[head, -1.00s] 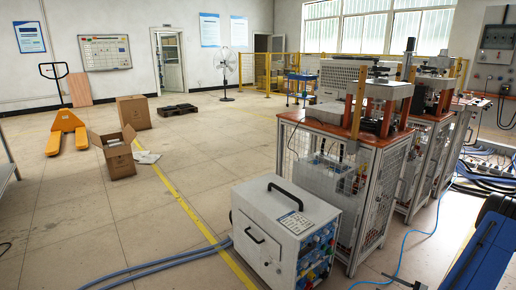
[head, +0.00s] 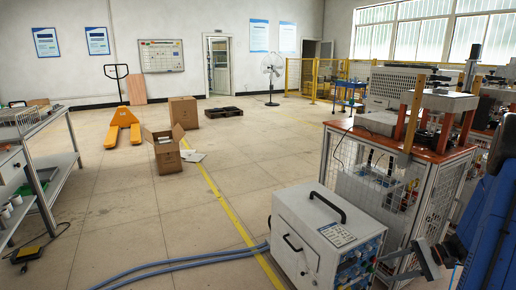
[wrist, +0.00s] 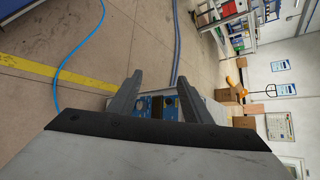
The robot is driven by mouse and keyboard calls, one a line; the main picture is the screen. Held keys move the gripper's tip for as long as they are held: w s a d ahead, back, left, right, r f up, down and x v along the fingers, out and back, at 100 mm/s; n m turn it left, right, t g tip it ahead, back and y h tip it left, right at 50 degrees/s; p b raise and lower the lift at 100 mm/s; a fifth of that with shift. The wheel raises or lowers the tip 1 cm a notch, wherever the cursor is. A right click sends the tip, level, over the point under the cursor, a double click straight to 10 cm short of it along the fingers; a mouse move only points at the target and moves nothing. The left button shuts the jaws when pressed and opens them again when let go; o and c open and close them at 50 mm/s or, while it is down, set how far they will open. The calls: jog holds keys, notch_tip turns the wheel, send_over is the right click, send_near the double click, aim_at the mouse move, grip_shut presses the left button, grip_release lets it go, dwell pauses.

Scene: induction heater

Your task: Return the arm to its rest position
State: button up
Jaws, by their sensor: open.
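My blue arm (head: 492,225) shows at the right edge of the head view. Its dark gripper (head: 398,267) is low at the right, in front of the right side of a white box-shaped machine (head: 305,215) with a black top handle. In the wrist view my gripper (wrist: 157,88) has its two dark fingers spread apart with nothing held between them. The machine's blue front panel (wrist: 158,107) shows between and beyond the fingers, so the gripper appears apart from it. The rest of the machine is mostly hidden there.
A caged workbench (head: 405,160) with an orange top stands behind the machine. Blue hoses (head: 185,264) run along the floor. A metal table (head: 62,160) is at the left, with a yellow pedal (head: 27,254) nearby. An open carton (head: 167,158) stands farther back. The middle floor is clear.

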jog(key=s+a+r+n+g+h, duration=0.2)
jog(key=s+a+r+n+h, duration=0.15)
jog(key=a+r, duration=0.35)
jog(key=s+a+r+n+g+h, duration=0.2)
jog(key=s+a+r, duration=0.35)
jog(key=a, duration=0.35)
jog(key=s+a+r+n+t+h, duration=0.2)
jog(key=s+a+r+h, duration=0.1)
jog(key=s, duration=0.3)
jog(key=s+a+r+n+t+h, duration=0.3)
jog(key=s+r, duration=0.2)
jog(key=s, duration=0.2)
jog(key=shift+s, duration=0.15)
jog(key=shift+r, duration=0.1)
